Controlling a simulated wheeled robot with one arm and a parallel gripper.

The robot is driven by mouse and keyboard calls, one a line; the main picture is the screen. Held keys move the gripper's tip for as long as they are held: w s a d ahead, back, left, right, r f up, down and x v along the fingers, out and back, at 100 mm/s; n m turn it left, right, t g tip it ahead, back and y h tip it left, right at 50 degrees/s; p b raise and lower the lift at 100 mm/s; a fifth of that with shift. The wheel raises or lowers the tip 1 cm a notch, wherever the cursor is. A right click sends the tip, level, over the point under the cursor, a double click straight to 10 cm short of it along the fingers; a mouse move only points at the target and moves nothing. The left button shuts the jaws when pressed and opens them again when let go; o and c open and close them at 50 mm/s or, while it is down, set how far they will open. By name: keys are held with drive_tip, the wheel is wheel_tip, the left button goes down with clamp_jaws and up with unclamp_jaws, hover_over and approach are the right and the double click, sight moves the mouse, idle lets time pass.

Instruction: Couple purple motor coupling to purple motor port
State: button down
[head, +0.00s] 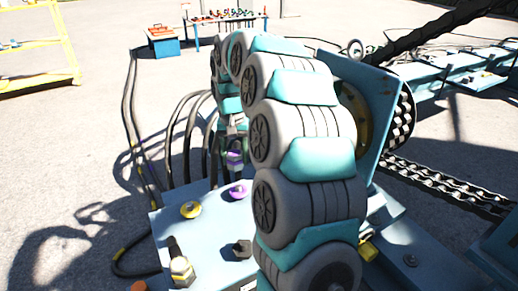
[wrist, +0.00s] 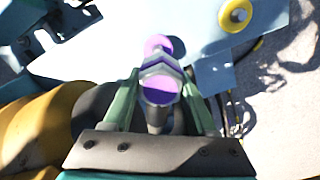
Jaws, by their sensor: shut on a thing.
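The purple motor coupling (head: 235,158) is a purple-banded plug on a dark cable. It hangs below my gripper (head: 233,142), above the blue deck. In the wrist view my gripper (wrist: 160,88) has its two pale green fingers on either side of the coupling (wrist: 160,90), shut on it. The purple motor port (head: 239,191) is a round purple fitting on the deck, just below the coupling with a visible gap. In the wrist view the port (wrist: 158,44) shows just beyond the coupling, which partly covers it.
A yellow port (head: 190,209) sits left of the purple one, and a black port (head: 242,249) nearer. Black cables (head: 187,135) arch behind the gripper. My arm hides much of the reel (head: 402,120).

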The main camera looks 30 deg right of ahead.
drive_tip(key=shift+d+f, duration=0.1)
drive_tip(key=shift+d, duration=0.25)
drive_tip(key=shift+a+f+b, duration=0.1)
drive_tip(key=shift+f+b, duration=1.2)
drive_tip(key=shift+f, duration=3)
drive_tip(key=shift+f, duration=0.45)
drive_tip(key=shift+c, duration=0.6)
unclamp_jaws()
drive_tip(key=shift+r+b, duration=0.45)
drive_tip(key=shift+r, duration=3.45)
